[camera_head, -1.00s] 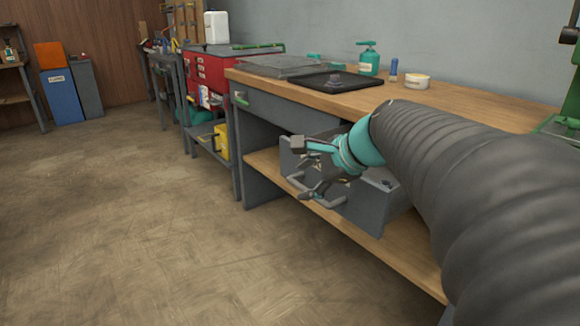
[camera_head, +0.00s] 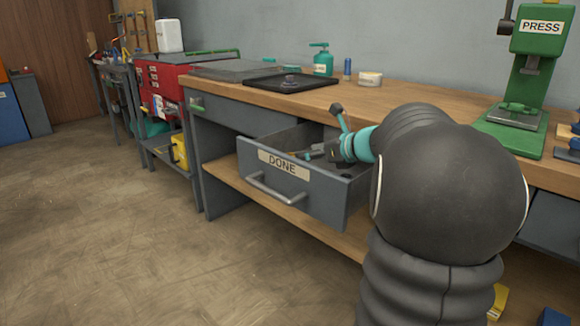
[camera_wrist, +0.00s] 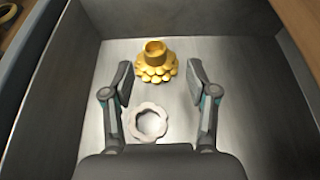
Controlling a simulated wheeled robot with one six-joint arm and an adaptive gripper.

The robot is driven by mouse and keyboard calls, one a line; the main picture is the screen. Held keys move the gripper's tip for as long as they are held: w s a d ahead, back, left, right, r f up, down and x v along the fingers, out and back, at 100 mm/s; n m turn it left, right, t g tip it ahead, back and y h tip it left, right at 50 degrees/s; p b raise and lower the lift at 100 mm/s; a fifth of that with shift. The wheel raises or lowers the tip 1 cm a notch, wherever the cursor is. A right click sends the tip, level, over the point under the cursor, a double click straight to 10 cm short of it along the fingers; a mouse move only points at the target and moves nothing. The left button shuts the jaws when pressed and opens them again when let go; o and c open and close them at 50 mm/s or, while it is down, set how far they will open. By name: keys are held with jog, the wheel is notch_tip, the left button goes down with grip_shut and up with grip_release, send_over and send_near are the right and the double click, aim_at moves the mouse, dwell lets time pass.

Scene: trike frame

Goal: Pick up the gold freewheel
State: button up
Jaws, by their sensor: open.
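The gold freewheel (camera_wrist: 154,64) lies on the drawer floor in the wrist view, a stack of toothed gold rings with a short collar on top. My gripper (camera_wrist: 160,82) is open above the drawer floor, its two fingers to the left and right with the freewheel between and slightly beyond their tips. It does not touch the freewheel as far as I can see. In the head view my gripper (camera_head: 325,151) reaches into the open drawer marked DONE (camera_head: 284,183); the freewheel is hidden there.
A pale scalloped ring (camera_wrist: 148,122) lies near the freewheel, between my fingers. The drawer's grey walls (camera_wrist: 60,95) surround both parts.

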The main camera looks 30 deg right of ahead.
jog(key=shift+a+x, duration=0.2)
jog(key=shift+x, duration=1.7)
jog(key=shift+a+x, duration=0.2)
jog(key=shift+x, duration=1.75)
jog(key=shift+s+r, duration=0.1)
jog(key=shift+r, duration=0.1)
jog(key=shift+c, duration=0.2)
grip_shut()
